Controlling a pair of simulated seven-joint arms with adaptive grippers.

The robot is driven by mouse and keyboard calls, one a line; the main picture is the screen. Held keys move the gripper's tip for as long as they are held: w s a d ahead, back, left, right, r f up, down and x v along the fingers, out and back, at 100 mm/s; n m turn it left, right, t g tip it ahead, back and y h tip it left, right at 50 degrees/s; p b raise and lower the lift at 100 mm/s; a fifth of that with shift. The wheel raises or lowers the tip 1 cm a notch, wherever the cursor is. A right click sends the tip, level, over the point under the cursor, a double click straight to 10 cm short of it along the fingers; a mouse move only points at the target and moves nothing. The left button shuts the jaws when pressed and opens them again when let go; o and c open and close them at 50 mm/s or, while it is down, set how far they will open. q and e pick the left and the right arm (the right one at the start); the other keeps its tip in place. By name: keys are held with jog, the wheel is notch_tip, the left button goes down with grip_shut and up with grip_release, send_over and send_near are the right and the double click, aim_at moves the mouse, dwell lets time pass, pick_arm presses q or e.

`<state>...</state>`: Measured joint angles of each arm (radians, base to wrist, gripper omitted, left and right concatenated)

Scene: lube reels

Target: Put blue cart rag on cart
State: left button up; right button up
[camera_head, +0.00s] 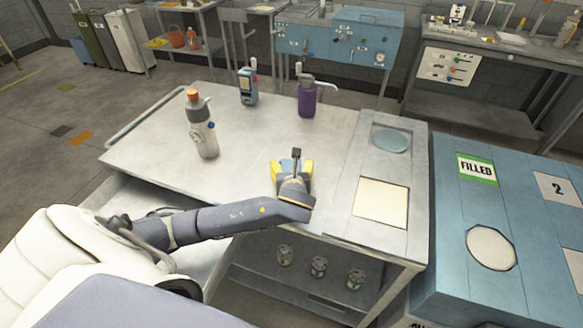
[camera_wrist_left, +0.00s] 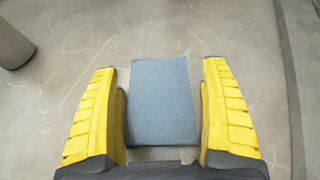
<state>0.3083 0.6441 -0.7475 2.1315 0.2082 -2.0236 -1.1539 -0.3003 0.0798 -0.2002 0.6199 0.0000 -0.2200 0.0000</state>
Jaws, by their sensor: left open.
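The cart (camera_head: 240,125) has a grey metal top and fills the middle of the head view. The blue rag is a flat blue-grey rectangle (camera_wrist_left: 164,100) lying on the grey surface in the left wrist view. My left gripper (camera_head: 291,165) is over the cart top near its front edge, with its yellow fingers apart. In the left wrist view the rag is between the two fingers, with a gap on each side. In the head view the gripper hides the rag. My right gripper is not in view.
A round blue recess (camera_head: 391,139) and a cream square (camera_head: 381,202) are at right. A blue cabinet (camera_head: 520,215) stands beside the cart.

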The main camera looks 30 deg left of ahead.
aim_at(292, 168)
pick_arm(q)
jog(key=shift+v, duration=2.8)
jog(key=shift+w+r, duration=0.1)
